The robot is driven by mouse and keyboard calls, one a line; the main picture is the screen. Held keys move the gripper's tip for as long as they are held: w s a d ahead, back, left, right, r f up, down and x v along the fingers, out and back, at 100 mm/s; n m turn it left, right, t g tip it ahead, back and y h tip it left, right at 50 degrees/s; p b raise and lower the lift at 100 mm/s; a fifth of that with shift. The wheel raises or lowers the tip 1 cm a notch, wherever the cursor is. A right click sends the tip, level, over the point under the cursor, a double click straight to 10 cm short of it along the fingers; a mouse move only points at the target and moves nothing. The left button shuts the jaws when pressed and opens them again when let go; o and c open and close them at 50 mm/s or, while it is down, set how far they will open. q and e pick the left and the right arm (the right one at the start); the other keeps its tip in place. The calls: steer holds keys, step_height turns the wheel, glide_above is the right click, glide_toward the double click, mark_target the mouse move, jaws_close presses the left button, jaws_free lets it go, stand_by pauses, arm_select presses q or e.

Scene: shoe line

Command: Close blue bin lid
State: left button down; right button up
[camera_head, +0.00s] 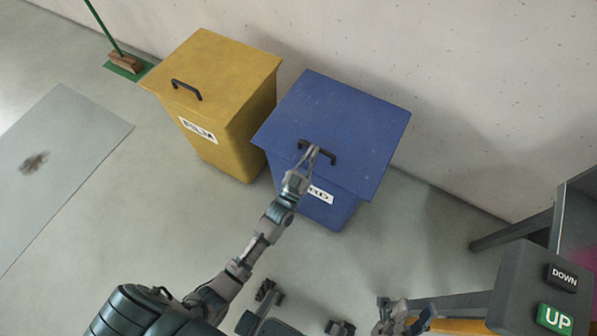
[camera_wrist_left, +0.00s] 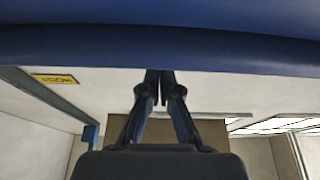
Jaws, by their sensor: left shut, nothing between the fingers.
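The blue bin (camera_head: 331,216) stands against the wall. Its blue lid (camera_head: 345,110) lies over the top and looks closed, with a dark handle (camera_head: 331,157) near the front edge. My left gripper (camera_head: 313,151) is at the handle, with its fingers shut and nothing between them; I cannot tell if it touches. In the left wrist view the shut fingers (camera_wrist_left: 160,76) are just below a blue surface (camera_wrist_left: 160,40) across the top. The wrist hides part of the bin's white label (camera_head: 320,194). My right gripper (camera_head: 406,320) is low in the head view, its fingers unclear.
A yellow bin (camera_head: 222,75) with its lid down stands left of the blue bin. A green broom (camera_head: 125,61) stands by the wall at the back left. A control box (camera_head: 545,285) with DOWN and UP buttons is at the lower right.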

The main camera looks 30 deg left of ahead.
arm_select(q)
steer(key=r, duration=0.1)
steer(key=r+p, duration=0.1)
steer(key=r, duration=0.1)
steer(key=shift+s+r, duration=0.2)
steer(key=shift+r, duration=0.1)
steer(key=f+p+v, duration=0.1)
steer(key=f+v, duration=0.1)
steer(key=v, duration=0.8)
steer(key=shift+w, duration=0.35)
arm_select(e)
steer(key=shift+w+a+f+n+g+y, duration=0.2)
steer(key=shift+w+f+n+g+y, duration=0.2)
steer(key=shift+w+g, duration=0.5)
steer(key=shift+w+a+f+n+g+y, duration=0.2)
steer(key=shift+w+f+n+g, duration=0.3)
steer(key=shift+w+g, duration=0.35)
steer(key=shift+w+a+f+n+g+y, duration=0.15)
steer(key=shift+w+f+n+g+y, duration=0.25)
steer(key=shift+w+g, duration=0.45)
